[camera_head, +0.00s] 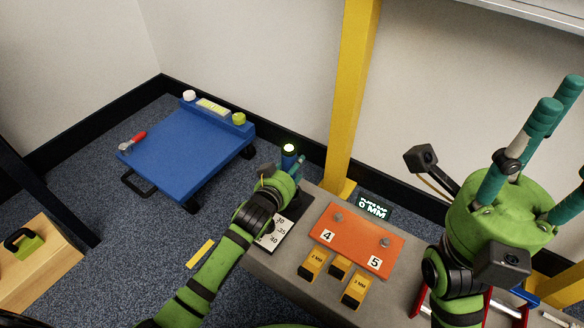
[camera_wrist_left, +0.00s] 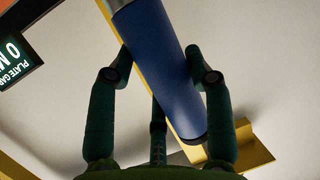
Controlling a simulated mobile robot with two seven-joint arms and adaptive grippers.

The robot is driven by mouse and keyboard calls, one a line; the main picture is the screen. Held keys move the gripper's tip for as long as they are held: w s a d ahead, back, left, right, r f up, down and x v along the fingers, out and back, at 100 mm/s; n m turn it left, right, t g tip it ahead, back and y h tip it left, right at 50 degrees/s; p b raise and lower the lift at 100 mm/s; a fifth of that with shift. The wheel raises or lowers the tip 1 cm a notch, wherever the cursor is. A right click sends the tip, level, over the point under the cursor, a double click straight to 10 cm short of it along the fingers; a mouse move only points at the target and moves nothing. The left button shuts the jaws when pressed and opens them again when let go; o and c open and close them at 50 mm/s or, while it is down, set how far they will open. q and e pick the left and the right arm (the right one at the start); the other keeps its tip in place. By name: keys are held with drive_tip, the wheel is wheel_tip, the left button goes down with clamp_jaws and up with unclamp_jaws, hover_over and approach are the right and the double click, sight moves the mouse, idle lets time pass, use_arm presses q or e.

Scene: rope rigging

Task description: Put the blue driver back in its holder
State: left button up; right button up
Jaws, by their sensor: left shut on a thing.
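The blue driver (camera_head: 289,156) is a blue cylinder with a bright lit end in the head view. It fills the middle of the left wrist view (camera_wrist_left: 158,70), running at a tilt, with a grey metal section at the top edge. My left gripper (camera_head: 287,170) is shut on it, a finger on each side (camera_wrist_left: 160,78). It is above the far left corner of the grey bench. My right gripper (camera_head: 562,100) is open and empty, raised at the right with its teal fingers spread. I cannot make out the driver's holder with certainty; my left arm covers part of the bench.
The grey bench (camera_head: 265,262) carries an orange plate (camera_head: 352,243) marked 4 and 5, several yellow blocks (camera_head: 355,289) and a numbered card (camera_head: 292,236). A yellow post (camera_head: 352,100) rises behind. A blue cart (camera_head: 185,150) stands left; a wooden box (camera_head: 50,270) is nearer.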

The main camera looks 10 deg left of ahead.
use_arm(q)
drive_tip(key=shift+f+b, duration=0.35)
drive_tip(key=shift+f, duration=0.25)
drive_tip(key=shift+f, duration=0.35)
drive_tip(key=shift+f+b, duration=0.95)
drive_tip(key=shift+f, duration=0.1)
drive_tip(key=shift+f, duration=0.1)
drive_tip(key=o, duration=1.4)
